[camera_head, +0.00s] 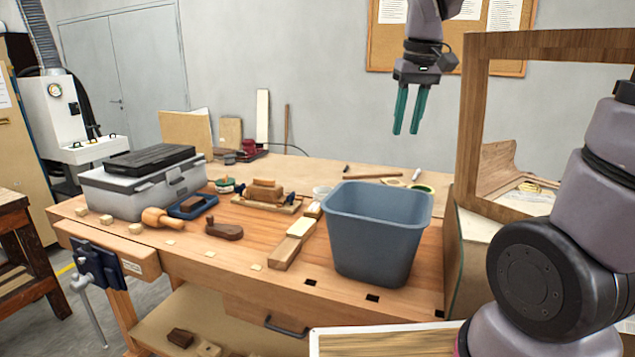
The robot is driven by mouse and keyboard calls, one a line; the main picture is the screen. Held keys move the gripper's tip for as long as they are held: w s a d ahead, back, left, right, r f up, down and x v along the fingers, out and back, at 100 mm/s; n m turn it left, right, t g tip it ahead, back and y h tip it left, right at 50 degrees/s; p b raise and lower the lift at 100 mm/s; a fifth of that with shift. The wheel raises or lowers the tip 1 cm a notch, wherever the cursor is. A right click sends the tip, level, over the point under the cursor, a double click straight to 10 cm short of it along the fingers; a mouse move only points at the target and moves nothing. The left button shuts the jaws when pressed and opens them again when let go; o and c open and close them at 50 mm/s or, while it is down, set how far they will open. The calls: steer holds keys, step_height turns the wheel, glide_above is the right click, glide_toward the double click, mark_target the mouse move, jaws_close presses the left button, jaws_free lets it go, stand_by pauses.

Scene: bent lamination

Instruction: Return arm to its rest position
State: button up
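My gripper (409,110) hangs in the air above the back right of the workbench, its two teal fingers pointing down. The fingers are a little apart with nothing visible between them. It is above and behind the blue-grey bin (372,262) and touches nothing that I can see. My arm comes in along the right side, and its upper part runs out of the top of the view.
The workbench (232,268) carries the bin, a toolbox (140,188), a wooden mallet (160,218), a plane (224,230) and wood blocks (300,227). A wooden frame (471,120) stands right of my gripper. A cork board (512,50) hangs behind. Air left of my gripper is clear.

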steer(key=s+d+r+m+t, duration=0.2)
steer(key=s+m, duration=0.1)
steer(key=s, duration=0.2)
steer(key=s+d+r+m+t+y, duration=0.1)
steer(key=s+d+r+m+t, duration=0.1)
steer(key=s, duration=0.3)
steer(key=shift+s+d+m+t+y, duration=0.2)
steer(key=shift+d+m+t+y, duration=0.1)
steer(key=shift+m+t, duration=0.1)
steer(key=shift+s, duration=0.1)
